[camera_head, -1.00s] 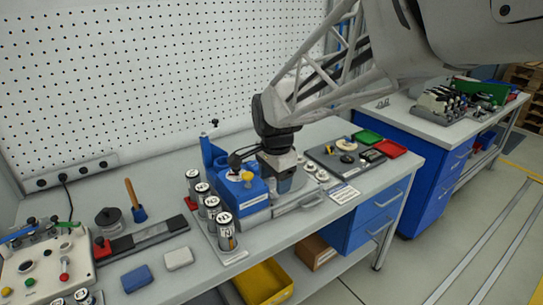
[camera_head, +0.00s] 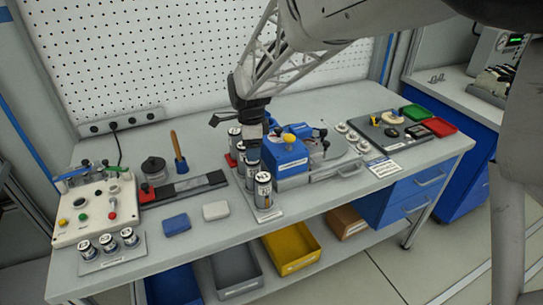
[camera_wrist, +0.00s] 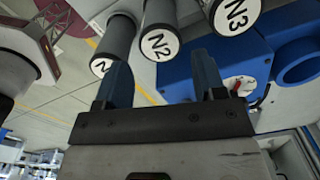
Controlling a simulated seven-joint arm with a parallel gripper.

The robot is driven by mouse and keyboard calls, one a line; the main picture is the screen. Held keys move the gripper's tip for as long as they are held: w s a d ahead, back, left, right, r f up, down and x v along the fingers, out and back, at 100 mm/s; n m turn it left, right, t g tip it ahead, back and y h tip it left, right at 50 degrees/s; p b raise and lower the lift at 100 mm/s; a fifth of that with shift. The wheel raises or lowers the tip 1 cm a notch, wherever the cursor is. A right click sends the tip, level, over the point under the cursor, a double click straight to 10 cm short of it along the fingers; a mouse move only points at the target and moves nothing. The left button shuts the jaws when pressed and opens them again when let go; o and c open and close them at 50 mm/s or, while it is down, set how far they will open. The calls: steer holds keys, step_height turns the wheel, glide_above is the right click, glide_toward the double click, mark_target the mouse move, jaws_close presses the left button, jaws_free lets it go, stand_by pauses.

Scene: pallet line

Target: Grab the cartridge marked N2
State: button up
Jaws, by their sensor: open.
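The cartridge marked N2 (camera_wrist: 160,44) is a dark cylinder with a white round label, seen in the wrist view beyond and between my fingertips. N3 (camera_wrist: 237,16) stands to its right, and another cartridge (camera_wrist: 102,66), its label partly covered by my left finger, is to its left. My gripper (camera_wrist: 162,80) is open, with nothing between its fingers. In the head view my gripper (camera_head: 250,122) is above the back of a row of silver and dark cartridges (camera_head: 263,193); I cannot tell which is N2 there. The row's back part is partly hidden by my gripper.
A blue device with a yellow knob (camera_head: 290,138) stands close right of the row. A white block (camera_head: 216,210) and a blue block (camera_head: 176,224) lie to the left. A control box (camera_head: 95,210) and a rack of cartridges (camera_head: 108,244) are at far left.

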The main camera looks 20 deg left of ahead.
mark_target(253, 167)
steer(key=shift+f, duration=0.1)
steer(key=shift+f, duration=1.25)
steer(key=shift+a+f, duration=0.1)
steer(key=shift+f, duration=2.45)
steer(key=shift+c, duration=0.3)
steer(key=c, duration=0.7)
